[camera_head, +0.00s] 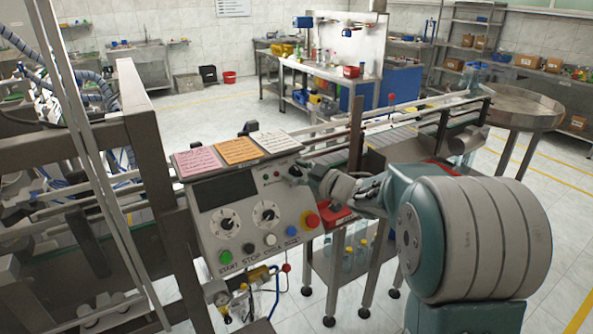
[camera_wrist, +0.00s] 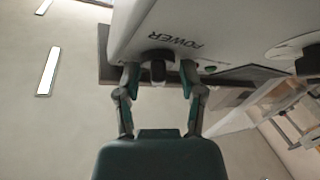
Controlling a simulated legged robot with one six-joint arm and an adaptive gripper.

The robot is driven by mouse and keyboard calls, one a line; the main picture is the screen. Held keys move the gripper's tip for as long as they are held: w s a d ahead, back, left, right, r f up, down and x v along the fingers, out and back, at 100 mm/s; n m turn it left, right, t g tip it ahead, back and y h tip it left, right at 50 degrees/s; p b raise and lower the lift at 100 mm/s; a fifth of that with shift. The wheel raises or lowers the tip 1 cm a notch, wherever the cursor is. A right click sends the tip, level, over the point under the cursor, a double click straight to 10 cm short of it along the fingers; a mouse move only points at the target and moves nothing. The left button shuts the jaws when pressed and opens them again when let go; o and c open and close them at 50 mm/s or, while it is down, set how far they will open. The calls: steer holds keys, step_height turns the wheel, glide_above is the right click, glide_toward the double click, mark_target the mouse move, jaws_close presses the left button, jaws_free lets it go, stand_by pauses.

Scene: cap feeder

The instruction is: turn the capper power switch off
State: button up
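The capper control panel (camera_head: 250,214) is a light grey sloped box with dials, buttons and a dark display. In the wrist view, the power switch (camera_wrist: 158,71) is a small dark knob on the panel edge beside the printed word POWER (camera_wrist: 176,40), which appears upside down. My gripper (camera_wrist: 160,82) is open, one finger on each side of the knob, with a visible gap on both sides. In the head view my gripper (camera_head: 296,173) is at the panel's upper right corner and hides the switch there.
A red emergency button (camera_head: 312,220) is below my gripper, near the blue button (camera_head: 291,231). Pink, orange and white note cards (camera_head: 238,152) lie along the panel top. A conveyor (camera_head: 390,135) runs behind my arm. A steel frame (camera_head: 150,150) stands left of the panel.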

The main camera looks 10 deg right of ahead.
steer(key=v, duration=1.2)
steer(key=shift+a, duration=0.1)
steer(key=shift+m+t, duration=0.4)
steer(key=shift+t, duration=0.1)
steer(key=x, duration=0.7)
steer(key=f+x, duration=0.1)
steer(key=x, duration=0.3)
steer(key=shift+w+a, duration=0.25)
jaws_close()
